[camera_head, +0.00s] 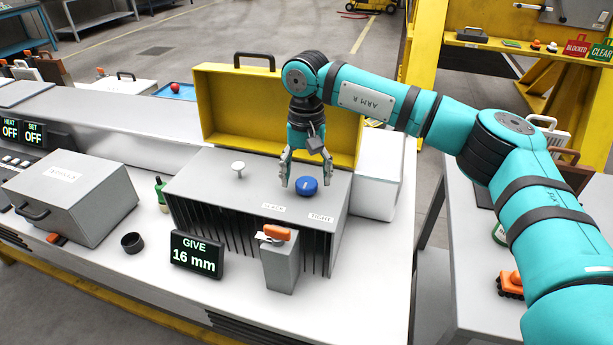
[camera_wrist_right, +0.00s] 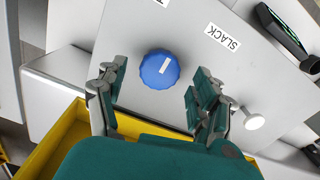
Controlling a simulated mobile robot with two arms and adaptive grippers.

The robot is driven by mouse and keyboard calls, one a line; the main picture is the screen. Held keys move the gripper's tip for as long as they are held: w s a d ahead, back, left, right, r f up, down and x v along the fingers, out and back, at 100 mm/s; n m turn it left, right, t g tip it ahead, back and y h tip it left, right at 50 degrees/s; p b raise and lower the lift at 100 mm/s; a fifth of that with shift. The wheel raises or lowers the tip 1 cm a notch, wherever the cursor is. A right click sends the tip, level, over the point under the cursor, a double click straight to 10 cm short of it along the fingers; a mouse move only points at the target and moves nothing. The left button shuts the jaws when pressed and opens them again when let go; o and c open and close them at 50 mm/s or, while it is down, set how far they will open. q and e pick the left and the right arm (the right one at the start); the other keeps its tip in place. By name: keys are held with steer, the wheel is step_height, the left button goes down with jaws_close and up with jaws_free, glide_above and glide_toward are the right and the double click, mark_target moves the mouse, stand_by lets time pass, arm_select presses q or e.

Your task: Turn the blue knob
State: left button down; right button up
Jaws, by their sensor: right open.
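The blue knob (camera_head: 306,186) sits on the top of a grey finned box (camera_head: 205,185), near its right side, with labels SLACK and TIGHT in front of it. A white line marks the knob's top; it also shows in the right wrist view (camera_wrist_right: 160,69). My right gripper (camera_head: 305,183) points down over the knob, fingers open. In the right wrist view the open fingers (camera_wrist_right: 157,95) stand on both sides, slightly short of the knob, with gaps left and right. I cannot tell its exact height above the box. My left gripper is not in view.
A white peg (camera_head: 238,169) stands on the box left of the knob. A display (camera_head: 196,255) reads GIVE 16 mm. A grey post with an orange top (camera_head: 280,262) stands in front. A yellow open case (camera_head: 225,100) stands behind. A grey case (camera_head: 70,195) lies left.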

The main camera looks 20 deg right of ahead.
steer(key=shift+f, duration=0.75)
steer(key=c, duration=1.2)
steer(key=shift+m, duration=0.3)
